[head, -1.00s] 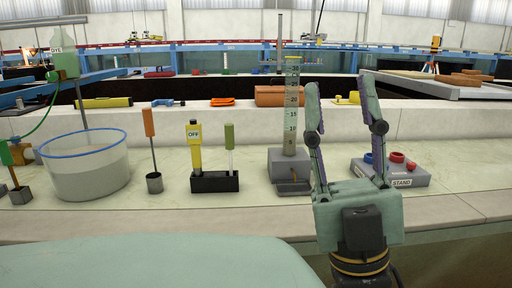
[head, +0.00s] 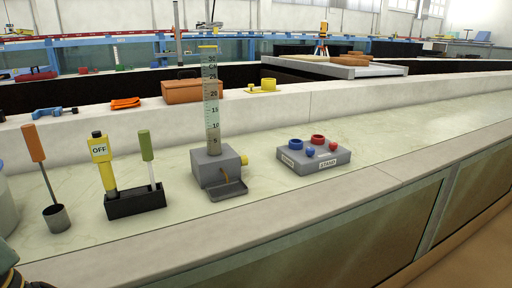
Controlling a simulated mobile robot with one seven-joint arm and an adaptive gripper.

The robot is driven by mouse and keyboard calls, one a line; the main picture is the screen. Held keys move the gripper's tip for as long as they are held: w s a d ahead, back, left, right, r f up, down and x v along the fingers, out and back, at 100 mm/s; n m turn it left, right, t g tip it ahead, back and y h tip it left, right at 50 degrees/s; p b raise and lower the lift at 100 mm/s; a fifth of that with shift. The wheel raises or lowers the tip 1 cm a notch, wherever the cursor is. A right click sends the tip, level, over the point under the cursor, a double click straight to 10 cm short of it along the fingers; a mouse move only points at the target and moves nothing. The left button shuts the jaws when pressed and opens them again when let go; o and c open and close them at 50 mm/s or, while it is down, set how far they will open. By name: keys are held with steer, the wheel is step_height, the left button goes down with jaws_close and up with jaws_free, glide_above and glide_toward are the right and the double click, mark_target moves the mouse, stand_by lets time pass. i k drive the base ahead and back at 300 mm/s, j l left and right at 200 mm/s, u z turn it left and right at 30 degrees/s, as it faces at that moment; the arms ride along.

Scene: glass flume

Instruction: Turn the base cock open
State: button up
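A clear graduated tube (head: 211,100) stands upright in a grey block base (head: 213,160) on the pale ledge, left of the middle of the head view. A yellow knob (head: 245,160), which looks like the base cock, sticks out of the base's right side. Whether it is open or closed I cannot tell. A small brown strip (head: 224,174) shows on the base's front, above a shallow grey tray (head: 226,190). The tube's lower part is brownish-grey. My gripper's fingers are not in the view.
Left of the base stand a black holder (head: 136,202) with a yellow "OFF" tool (head: 104,165) and green-handled stick (head: 147,150), and an orange-handled dipper (head: 55,216). Right is a grey stand (head: 314,160) with red and blue rings. The ledge beyond it is clear.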

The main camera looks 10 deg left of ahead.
mark_target(244, 159)
steer(key=u, duration=0.45)
steer(key=i+l+u, duration=0.1)
steer(key=l+u, duration=0.15)
steer(key=l, duration=0.6)
steer(key=l+u, duration=0.3)
steer(key=l, duration=0.5)
steer(key=l+u, duration=0.25)
steer(key=l, duration=0.6)
steer(key=k+l+u, duration=0.25)
steer(key=l, duration=0.55)
steer(key=i+j, duration=0.25)
steer(key=i+j+u, duration=0.1)
steer(key=i+j, duration=0.2)
steer(key=j, duration=0.2)
steer(key=i, duration=0.5)
